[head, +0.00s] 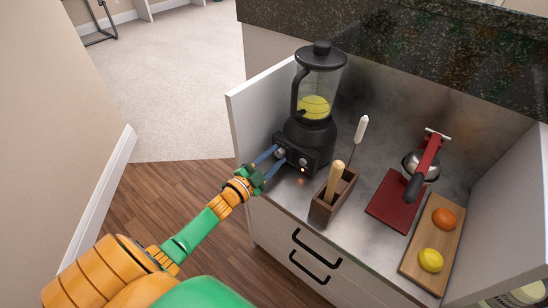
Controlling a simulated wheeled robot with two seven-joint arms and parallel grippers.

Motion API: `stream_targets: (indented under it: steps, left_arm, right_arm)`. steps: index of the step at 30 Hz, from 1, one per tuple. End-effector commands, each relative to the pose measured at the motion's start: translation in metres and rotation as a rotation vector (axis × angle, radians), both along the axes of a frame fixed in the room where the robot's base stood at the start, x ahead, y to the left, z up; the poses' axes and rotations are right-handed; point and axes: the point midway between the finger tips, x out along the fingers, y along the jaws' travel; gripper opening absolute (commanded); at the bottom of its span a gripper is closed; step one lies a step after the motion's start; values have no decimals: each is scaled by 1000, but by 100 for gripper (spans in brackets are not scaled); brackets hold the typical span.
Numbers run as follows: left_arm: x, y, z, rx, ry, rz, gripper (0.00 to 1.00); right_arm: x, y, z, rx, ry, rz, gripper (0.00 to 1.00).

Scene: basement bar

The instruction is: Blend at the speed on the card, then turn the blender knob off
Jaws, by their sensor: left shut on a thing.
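The black blender (312,133) stands upright on the grey counter at the back left, its lid on and yellow contents in the clear jar (318,90). On the front of its base is a round knob (280,152) at the left, with another round control (303,161) to its right. My left gripper (279,156) reaches in from the left, its blue fingers shut around the left knob. The fingers partly cover the knob, and its setting is too small to read. A small orange light glows low on the base. I see no readable card. My right gripper is out of view.
A wooden holder (322,209) with upright tools stands close right of the blender's front. A white side panel (243,122) stands left of the blender.

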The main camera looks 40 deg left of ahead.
Motion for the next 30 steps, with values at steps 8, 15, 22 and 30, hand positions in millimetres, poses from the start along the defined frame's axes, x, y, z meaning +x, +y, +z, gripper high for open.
stream_targets:
  steps: [8, 15, 22, 30]
  left_arm:
    - [0, 0, 0, -1, -1, 1, 72]
    - [-7, 1, 0, -2, 2, 1, 72]
    - [-55, 4, 0, -3, 4, 1, 72]
    - [-71, 6, 0, -1, -1, 0, 72]
  right_arm:
    - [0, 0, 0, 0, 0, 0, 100]
    - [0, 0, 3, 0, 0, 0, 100]
    - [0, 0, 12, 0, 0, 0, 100]
    - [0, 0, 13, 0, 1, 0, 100]
